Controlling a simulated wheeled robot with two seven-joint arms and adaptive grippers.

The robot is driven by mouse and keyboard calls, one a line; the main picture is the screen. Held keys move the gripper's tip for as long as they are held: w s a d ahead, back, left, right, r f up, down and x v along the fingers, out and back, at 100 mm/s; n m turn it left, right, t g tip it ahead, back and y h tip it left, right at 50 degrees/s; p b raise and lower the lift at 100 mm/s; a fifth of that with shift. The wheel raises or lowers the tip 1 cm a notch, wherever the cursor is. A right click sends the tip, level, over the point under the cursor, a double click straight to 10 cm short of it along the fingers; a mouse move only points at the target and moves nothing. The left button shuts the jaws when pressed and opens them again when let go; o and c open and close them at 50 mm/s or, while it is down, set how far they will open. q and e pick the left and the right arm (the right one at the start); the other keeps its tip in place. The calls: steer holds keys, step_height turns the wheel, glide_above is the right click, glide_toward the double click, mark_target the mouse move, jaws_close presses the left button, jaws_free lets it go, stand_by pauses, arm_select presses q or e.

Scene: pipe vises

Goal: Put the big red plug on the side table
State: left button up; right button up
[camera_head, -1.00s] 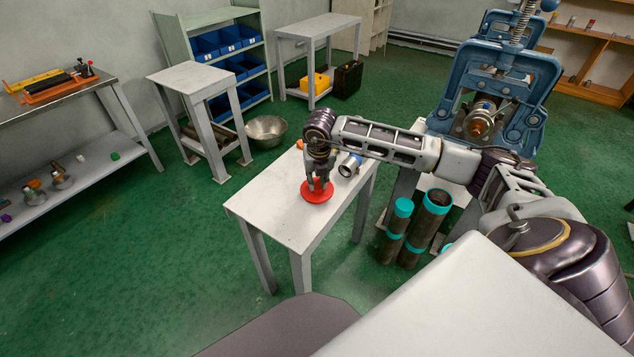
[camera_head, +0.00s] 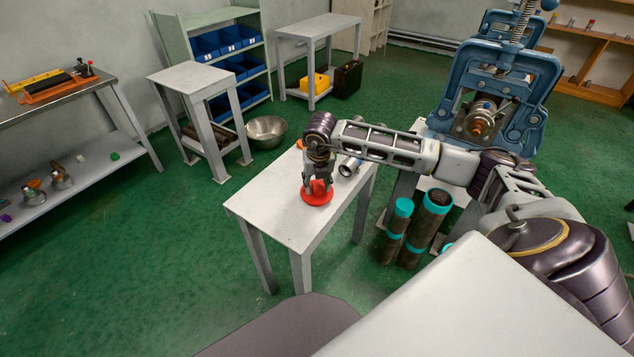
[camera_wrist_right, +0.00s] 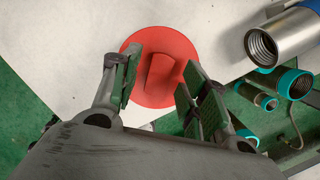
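The big red plug (camera_head: 317,197) is a round red disc with a raised grip bar on top. It lies flat on a pale side table (camera_head: 268,205) close to the camera. My right gripper (camera_head: 317,184) is directly above it, pointing down. In the right wrist view the plug (camera_wrist_right: 160,66) shows between the two fingers of the right gripper (camera_wrist_right: 155,82). The fingers are spread, apart from the plug's bar, with a gap on each side. My left gripper is not in view.
A metal threaded pipe piece (camera_wrist_right: 283,36) lies on the table beside the plug; it also shows in the head view (camera_head: 349,166). Teal-ended pipes (camera_head: 433,215) stand right of the table. A blue pipe vise (camera_head: 495,90) is behind. Green floor is free at left.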

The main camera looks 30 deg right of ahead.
mark_target(318, 192)
stand_by(0.3)
step_height(318, 192, up, 12)
steer(key=s, duration=0.2)
steer(key=shift+a+p, duration=0.3)
steer(key=shift+a, duration=0.15)
steer(key=shift+s, duration=0.1)
stand_by(0.3)
